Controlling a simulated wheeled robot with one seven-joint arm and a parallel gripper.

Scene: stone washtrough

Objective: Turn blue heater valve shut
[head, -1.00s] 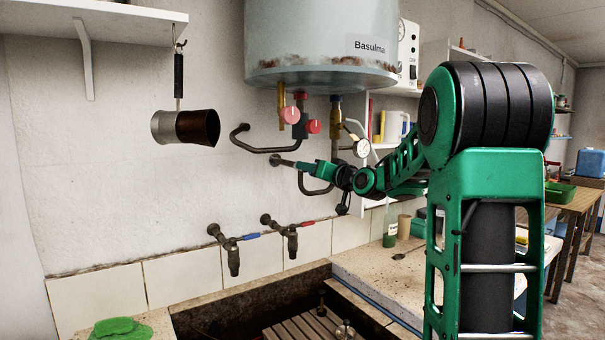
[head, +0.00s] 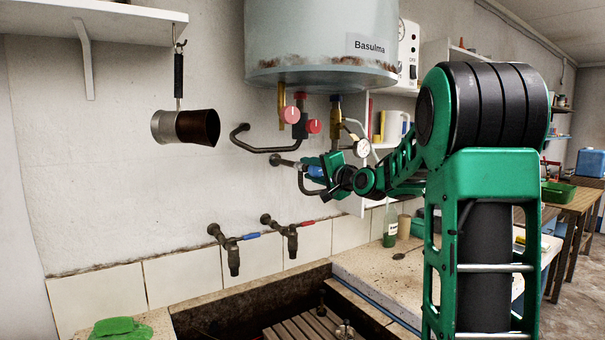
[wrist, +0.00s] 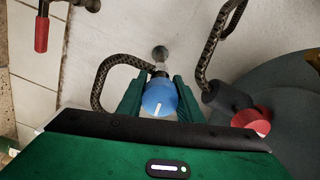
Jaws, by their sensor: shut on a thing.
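The blue heater valve (wrist: 159,100) is a round blue knob with a white line, on a pipe from the wall below the heater. It also shows in the head view (head: 315,171), partly covered by my gripper. My gripper (wrist: 158,98) has its two green fingers on either side of the knob and is shut on it. In the head view my gripper (head: 318,168) is at the pipe under the heater (head: 320,40). The white line on the knob points roughly up and down in the wrist view, slightly tilted.
A red knob (wrist: 252,121) is right of my gripper in the wrist view. Two taps (head: 233,252) stick out below, over the stone trough (head: 250,300).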

